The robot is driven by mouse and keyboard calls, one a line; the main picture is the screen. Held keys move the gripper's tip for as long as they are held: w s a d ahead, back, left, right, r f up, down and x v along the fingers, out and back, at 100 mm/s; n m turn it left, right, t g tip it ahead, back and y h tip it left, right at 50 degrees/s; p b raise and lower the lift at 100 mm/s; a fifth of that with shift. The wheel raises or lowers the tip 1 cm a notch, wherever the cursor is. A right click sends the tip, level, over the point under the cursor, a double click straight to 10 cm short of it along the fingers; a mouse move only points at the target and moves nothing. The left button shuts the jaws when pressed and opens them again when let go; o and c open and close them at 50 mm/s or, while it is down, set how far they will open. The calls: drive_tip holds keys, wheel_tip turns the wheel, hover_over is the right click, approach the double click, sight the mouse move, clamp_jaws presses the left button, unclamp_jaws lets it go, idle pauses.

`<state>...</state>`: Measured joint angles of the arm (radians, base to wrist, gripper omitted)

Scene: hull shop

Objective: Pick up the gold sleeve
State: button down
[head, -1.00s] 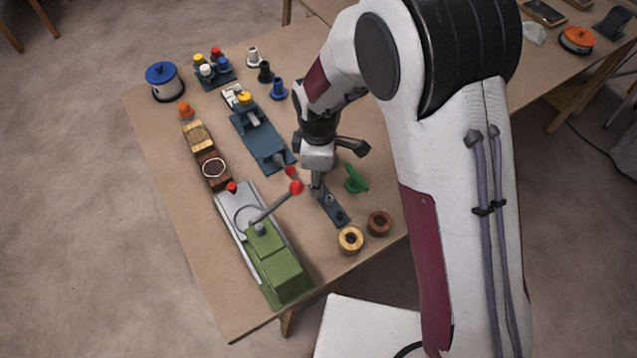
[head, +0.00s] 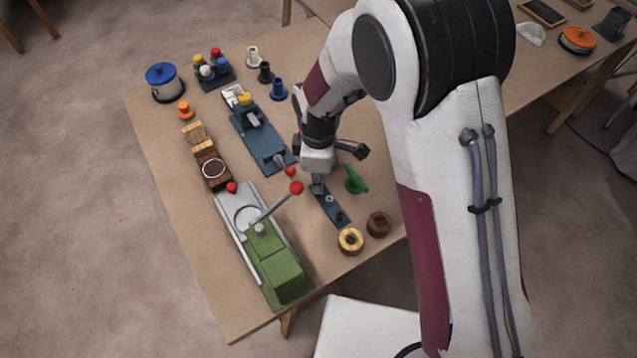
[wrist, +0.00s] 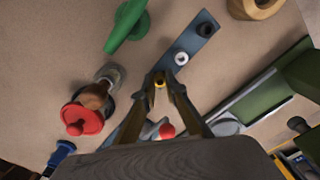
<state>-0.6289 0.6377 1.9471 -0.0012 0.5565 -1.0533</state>
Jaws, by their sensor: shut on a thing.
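The gold sleeve (wrist: 160,84) is a small yellow-gold ring between my fingertips in the wrist view. My gripper (wrist: 160,80) is shut on it, pointing down at one end of a dark blue strip (wrist: 200,37). A silver sleeve (wrist: 181,58) and a black sleeve (wrist: 206,30) stand in line further along the strip. In the head view my gripper (head: 318,188) is over the near-lever end of the strip (head: 334,208), and it hides the gold sleeve. I cannot tell whether the sleeve is clear of the strip.
A red-knobbed lever (head: 296,188) of the green and grey machine (head: 280,272) rises close left of my gripper. A green part (head: 356,180) stands close right. A yellow ring (head: 350,240) and a brown ring (head: 379,224) lie in front.

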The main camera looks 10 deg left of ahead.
drive_tip(key=shift+r, duration=0.15)
wheel_tip(320, 180, up, 10)
idle(0.8)
